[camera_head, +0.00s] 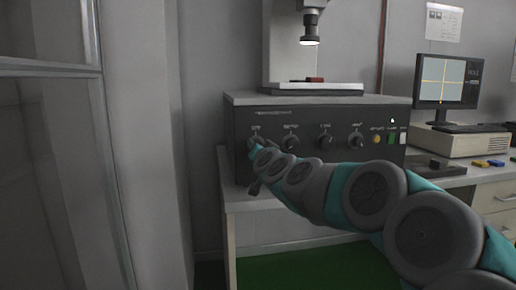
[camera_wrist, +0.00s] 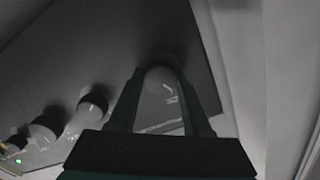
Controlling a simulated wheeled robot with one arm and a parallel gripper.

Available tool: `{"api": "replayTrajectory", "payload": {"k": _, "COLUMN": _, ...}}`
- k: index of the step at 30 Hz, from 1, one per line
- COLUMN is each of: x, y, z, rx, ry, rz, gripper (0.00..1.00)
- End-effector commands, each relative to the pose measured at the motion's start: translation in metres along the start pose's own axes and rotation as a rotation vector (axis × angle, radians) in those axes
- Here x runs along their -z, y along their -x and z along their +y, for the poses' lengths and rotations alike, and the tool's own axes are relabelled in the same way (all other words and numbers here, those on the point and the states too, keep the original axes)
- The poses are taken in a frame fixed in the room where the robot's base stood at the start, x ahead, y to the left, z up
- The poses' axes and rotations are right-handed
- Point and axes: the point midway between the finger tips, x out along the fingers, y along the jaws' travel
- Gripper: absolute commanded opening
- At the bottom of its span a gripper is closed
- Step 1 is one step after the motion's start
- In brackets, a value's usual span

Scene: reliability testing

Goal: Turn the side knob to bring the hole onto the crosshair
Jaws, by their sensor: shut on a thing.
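A dark control box (camera_head: 236,175) has a row of several knobs on its front. My gripper (camera_head: 254,150) reaches to the left end of this row. In the wrist view, my gripper (camera_wrist: 160,78) has a finger on each side of a pale round knob (camera_wrist: 158,80) and is shut on it. The monitor (camera_head: 445,80) at the right shows a yellow crosshair on a pale screen, with small text beside it. I cannot make out a hole on the screen. A small red part (camera_head: 314,80) lies under the lit microscope head (camera_head: 309,28).
Other knobs, such as the neighbouring one (camera_wrist: 92,103), stand close beside the gripped knob. A yellow button (camera_head: 376,139) and a green one (camera_head: 391,138) are at the box's right. A pale wall column (camera_head: 145,150) stands to the left. Small coloured blocks (camera_head: 481,163) lie on the right bench.

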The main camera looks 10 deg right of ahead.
Motion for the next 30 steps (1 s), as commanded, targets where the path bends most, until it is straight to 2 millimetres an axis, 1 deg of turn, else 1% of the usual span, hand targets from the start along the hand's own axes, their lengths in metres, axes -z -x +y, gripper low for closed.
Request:
{"api": "replayTrajectory", "payload": {"k": 6, "x": -0.0016, "y": 0.0001, "z": -0.0005, "rx": 0.001, "ry": -0.185, "rz": -0.004, "gripper": 0.00}}
{"api": "replayTrajectory", "payload": {"k": 15, "x": -0.0016, "y": 0.0001, "z": 0.0000, "rx": 0.000, "ry": -0.363, "rz": -0.003, "gripper": 0.00}}
{"api": "replayTrajectory", "payload": {"k": 21, "x": -0.0014, "y": 0.0001, "z": 0.0002, "rx": 0.000, "ry": -0.422, "rz": -0.002, "gripper": 0.00}}
{"api": "replayTrajectory", "payload": {"k": 30, "x": -0.0014, "y": 0.0000, "z": 0.0006, "rx": -0.001, "ry": -0.443, "rz": -0.002, "gripper": 0.00}}
